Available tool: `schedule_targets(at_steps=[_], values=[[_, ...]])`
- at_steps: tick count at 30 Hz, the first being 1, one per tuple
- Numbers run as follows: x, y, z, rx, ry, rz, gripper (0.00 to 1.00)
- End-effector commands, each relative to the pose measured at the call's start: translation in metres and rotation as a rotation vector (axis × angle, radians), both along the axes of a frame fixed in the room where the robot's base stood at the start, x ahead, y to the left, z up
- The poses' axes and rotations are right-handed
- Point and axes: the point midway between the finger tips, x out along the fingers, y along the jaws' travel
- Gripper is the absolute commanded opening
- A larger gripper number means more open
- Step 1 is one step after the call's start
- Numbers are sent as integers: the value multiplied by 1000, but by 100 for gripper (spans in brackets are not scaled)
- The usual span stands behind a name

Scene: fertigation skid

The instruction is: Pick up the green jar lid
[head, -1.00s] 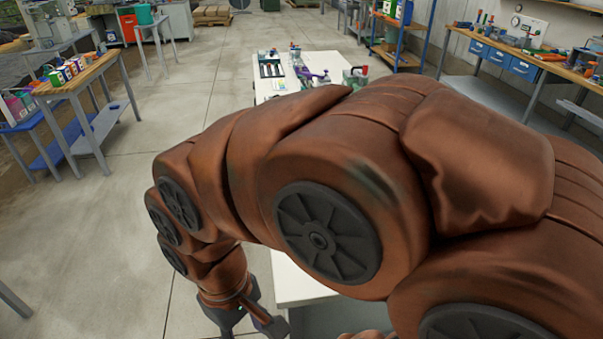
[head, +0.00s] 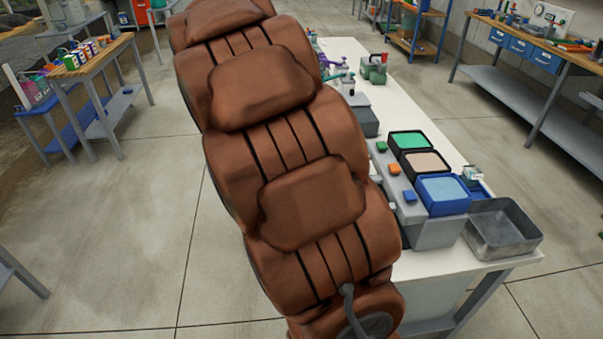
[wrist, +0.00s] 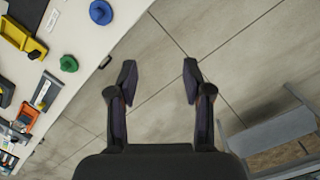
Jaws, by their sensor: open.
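In the wrist view a small round green piece with a raised middle, which looks like the green jar lid (wrist: 68,63), lies on the white table near its edge, at the left. My gripper (wrist: 158,72) is open and empty, with its fingers apart over bare floor. It is to the right of the green lid and off the table's edge. A similar round blue piece (wrist: 101,12) lies on the table above and to the right of the green one. In the head view my arm hides the gripper, and I cannot make out the lid.
In the wrist view a yellow tool (wrist: 22,38) and several items lie on the table's left. A grey bench (wrist: 275,133) stands at right. In the head view, the white table (head: 431,124) carries coloured bins and a metal tray (head: 502,230). Open floor lies left of my arm.

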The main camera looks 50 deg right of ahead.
Motion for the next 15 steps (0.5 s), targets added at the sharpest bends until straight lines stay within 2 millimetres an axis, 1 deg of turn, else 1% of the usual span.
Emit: schedule_targets(at_steps=[1,6,10,15], values=[[11,-16,-4,-2,7,13,50],[46,-63,-11,-7,11,94,50],[67,-99,-22,-1,19,162,50],[92,-144,-43,15,28,263,50]])
